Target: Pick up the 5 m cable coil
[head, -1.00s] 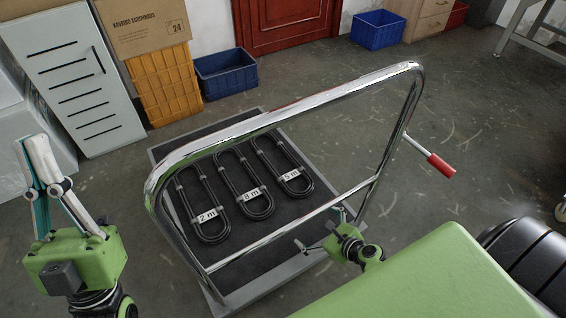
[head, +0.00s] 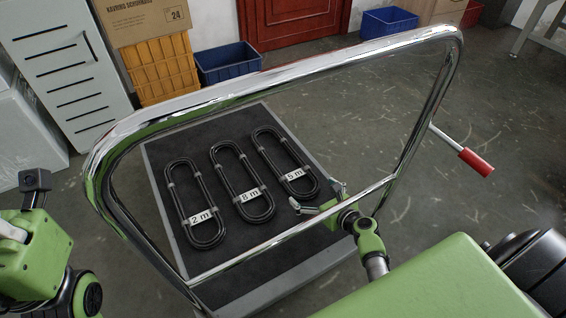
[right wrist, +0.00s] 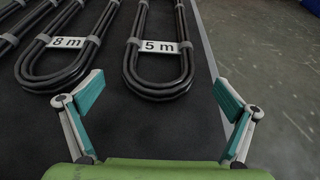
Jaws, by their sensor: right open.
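The 5 m cable coil (head: 284,160) is a black elongated loop with a white "5 m" label. It lies on the dark bed of the trolley (head: 290,215), rightmost of the coils. It also shows in the right wrist view (right wrist: 158,72), ahead of the fingers and slightly left of centre. My right gripper (head: 320,200) is open and empty, just short of the coil's near end, beyond the handle's lower bar. Its two teal-padded fingers are spread apart in the right wrist view (right wrist: 158,102). My left gripper's body (head: 25,250) is at the left edge; its fingers are out of the picture.
The 8 m coil (head: 240,180) and 2 m coil (head: 192,203) lie left of the 5 m coil. The trolley's chrome handle (head: 270,80) frames the bed, with a red grip (head: 476,163) at right. Crates and a cabinet (head: 65,80) stand behind.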

